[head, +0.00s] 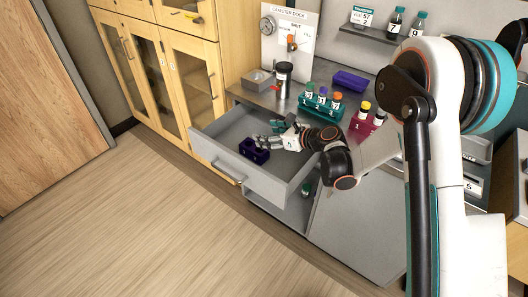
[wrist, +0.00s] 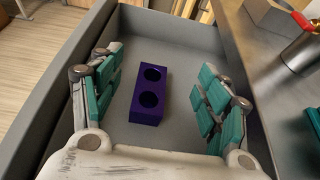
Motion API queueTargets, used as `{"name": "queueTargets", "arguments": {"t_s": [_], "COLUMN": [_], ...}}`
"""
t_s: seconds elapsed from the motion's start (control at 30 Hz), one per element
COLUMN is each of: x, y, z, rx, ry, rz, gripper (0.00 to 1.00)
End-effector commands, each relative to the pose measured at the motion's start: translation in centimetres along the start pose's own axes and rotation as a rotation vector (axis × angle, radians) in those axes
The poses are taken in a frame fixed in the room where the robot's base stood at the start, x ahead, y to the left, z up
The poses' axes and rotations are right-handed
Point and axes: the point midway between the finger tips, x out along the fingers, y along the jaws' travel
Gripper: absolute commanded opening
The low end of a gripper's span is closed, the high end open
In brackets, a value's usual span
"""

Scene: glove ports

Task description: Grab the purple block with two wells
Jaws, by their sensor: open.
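The purple block with two wells (head: 254,150) sits in the open drawer (head: 226,157), near its front left part in the head view. In the wrist view the purple block (wrist: 150,88) lies on the drawer floor, its two round dark wells facing up. My gripper (head: 275,136) reaches into the drawer from the right. In the wrist view my gripper (wrist: 156,85) is open, with one teal-padded finger on each side of the block and a gap on both sides. Nothing is held.
The drawer walls (wrist: 227,40) stand close around my fingers. On the counter above are a teal rack (head: 321,108) with vials, a dark-lidded canister (head: 284,77), another purple block (head: 350,82) and a magenta rack (head: 361,124). The wood floor (head: 110,215) in front is clear.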

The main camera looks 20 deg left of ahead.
Motion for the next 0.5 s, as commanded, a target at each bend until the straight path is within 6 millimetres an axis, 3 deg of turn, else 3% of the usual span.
{"name": "queueTargets", "arguments": {"t_s": [0.4, 0.5], "x": [2.9, 3.5], "y": [0.0, 0.1], "z": [-6.8, -7.6], "rx": [0.003, 0.002], "ry": [-0.001, -0.001], "rz": [0.0, 0.001], "gripper": [0.69, 0.69]}}
